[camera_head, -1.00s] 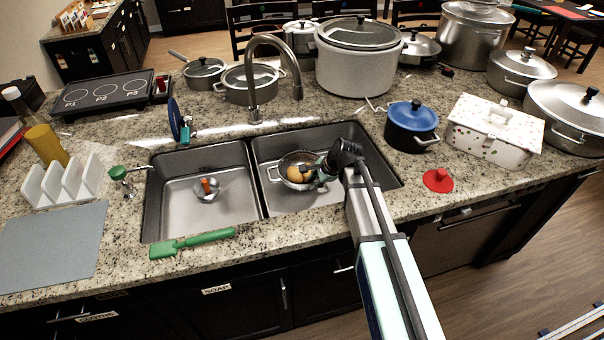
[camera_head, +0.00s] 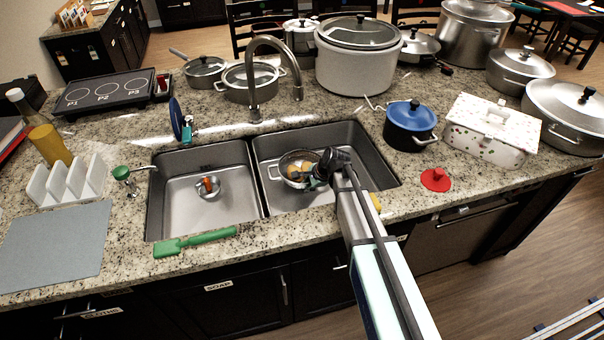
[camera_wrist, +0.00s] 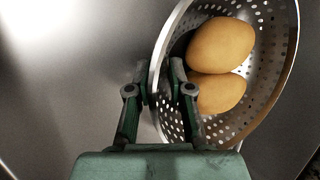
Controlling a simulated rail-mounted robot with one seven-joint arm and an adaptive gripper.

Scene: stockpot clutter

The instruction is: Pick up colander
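The colander (camera_head: 284,173) is a metal bowl with holes and side handles, in the right sink basin (camera_head: 330,137). It holds yellow-orange round things, two of which show in the wrist view (camera_wrist: 221,45). My gripper (camera_head: 318,172) is at the colander's right side. In the wrist view, the colander (camera_wrist: 263,20) fills the upper right. My gripper (camera_wrist: 160,80) has its green-grey fingers close together, one outside and one inside the near rim, with the wall between them. It looks shut on the rim. The arm hides the colander's right side in the head view.
The left basin (camera_head: 170,190) holds a small metal bowl with an orange thing. The faucet (camera_head: 254,90) arches behind the sink divider.

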